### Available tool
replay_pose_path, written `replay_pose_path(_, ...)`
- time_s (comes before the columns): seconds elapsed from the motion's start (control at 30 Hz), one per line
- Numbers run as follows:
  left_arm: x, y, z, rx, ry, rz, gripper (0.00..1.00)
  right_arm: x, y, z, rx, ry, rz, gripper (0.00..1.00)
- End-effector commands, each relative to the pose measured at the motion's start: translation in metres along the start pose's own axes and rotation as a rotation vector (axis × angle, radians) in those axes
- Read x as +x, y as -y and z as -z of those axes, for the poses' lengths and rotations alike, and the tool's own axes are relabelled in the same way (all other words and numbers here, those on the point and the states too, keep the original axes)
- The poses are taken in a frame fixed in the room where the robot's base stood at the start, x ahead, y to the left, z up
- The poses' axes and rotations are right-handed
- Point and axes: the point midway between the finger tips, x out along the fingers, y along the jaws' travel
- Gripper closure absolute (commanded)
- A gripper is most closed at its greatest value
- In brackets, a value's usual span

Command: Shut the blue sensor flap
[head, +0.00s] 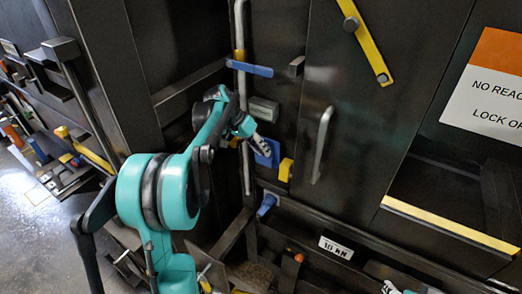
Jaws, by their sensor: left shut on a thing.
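A small blue flap (272,158) stands on the dark machine front, just left of a yellow block. My left arm reaches in from the left, and its gripper (263,147) is at the flap's upper part, shut on it. The fingers cover part of the flap, so its exact angle is hard to tell. At the bottom edge, a small grey and teal part of my right gripper (390,287) shows, mostly cut off; its jaws cannot be made out.
A blue bar (250,69) crosses a vertical pipe above. A yellow block (286,169) and a grey door handle (322,145) are right of the flap. Another blue piece (266,204) sits below. A yellow-edged opening (452,228) is at right.

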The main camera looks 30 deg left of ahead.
Motion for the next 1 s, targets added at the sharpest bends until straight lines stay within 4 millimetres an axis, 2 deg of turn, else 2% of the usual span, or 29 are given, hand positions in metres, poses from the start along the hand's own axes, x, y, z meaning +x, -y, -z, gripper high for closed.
replay_pose_path(0.2,-0.002,0.000,0.002,-0.001,-0.006,0.000,1.00,0.000,0.000,0.000,0.000,0.000,0.000,0.41)
replay_pose_path(0.23,-0.002,0.000,0.002,-0.001,-0.006,0.000,0.74,0.000,0.000,0.000,0.000,0.000,0.000,0.41)
replay_pose_path(0.27,-0.002,0.000,0.001,-0.001,-0.005,0.000,0.69,0.000,0.000,0.000,0.000,0.000,0.000,0.41)
replay_pose_path(0.57,-0.002,0.000,0.001,-0.001,-0.003,0.000,0.69,0.000,0.000,0.000,0.000,0.000,0.000,0.41)
replay_pose_path(0.67,-0.008,0.000,0.000,-0.001,-0.003,0.000,0.69,0.000,0.000,0.000,0.000,0.000,0.000,0.41)
replay_pose_path(0.77,-0.023,0.000,0.000,-0.002,-0.003,0.001,0.69,0.000,0.000,0.000,0.000,0.000,0.000,0.41)
replay_pose_path(1.0,-0.077,0.001,0.000,-0.003,-0.004,0.001,0.69,0.000,0.000,0.000,0.000,0.000,0.000,0.41)
